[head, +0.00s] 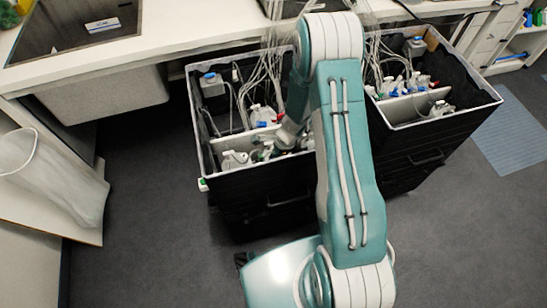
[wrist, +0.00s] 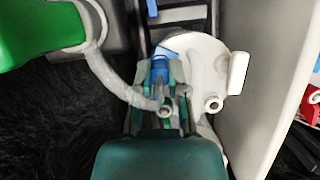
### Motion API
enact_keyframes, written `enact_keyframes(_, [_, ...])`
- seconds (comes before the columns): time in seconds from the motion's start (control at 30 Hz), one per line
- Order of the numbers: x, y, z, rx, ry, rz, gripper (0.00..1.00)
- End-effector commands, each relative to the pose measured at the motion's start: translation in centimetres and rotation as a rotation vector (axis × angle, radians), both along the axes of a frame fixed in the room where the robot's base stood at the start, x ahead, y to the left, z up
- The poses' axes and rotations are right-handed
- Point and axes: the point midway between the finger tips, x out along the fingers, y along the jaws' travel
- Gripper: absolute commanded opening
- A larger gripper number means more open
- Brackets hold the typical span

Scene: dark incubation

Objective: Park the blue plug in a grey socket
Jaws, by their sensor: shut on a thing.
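The blue plug (wrist: 159,72) sits between the fingers of my gripper (wrist: 158,84) in the wrist view. My gripper is shut on it. A pale hose (wrist: 110,78) curves from the upper left to a round end (wrist: 165,106) lying over the fingers. A white rounded part (wrist: 206,62) with a short round spout (wrist: 213,103) is just right of the plug. In the head view my gripper (head: 286,137) reaches down into the left black bin; the plug cannot be made out there. I cannot clearly identify a grey socket in either view.
In the wrist view, a green part (wrist: 35,30) is at upper left and a pale divider (wrist: 275,90) stands close on the right. The left black bin (head: 255,190) holds bottles and tubes. A second black bin (head: 420,145) stands to the right, under the counter (head: 190,25).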

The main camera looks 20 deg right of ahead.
Motion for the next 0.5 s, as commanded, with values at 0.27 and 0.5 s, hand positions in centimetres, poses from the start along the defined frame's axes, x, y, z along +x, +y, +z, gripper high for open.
enact_keyframes(0.27, [0.1, 0.0, 0.6, 0.001, -0.002, 0.000, 0.00])
enact_keyframes(0.5, [0.0, 0.0, 1.4, 0.001, -0.001, 0.000, 0.00])
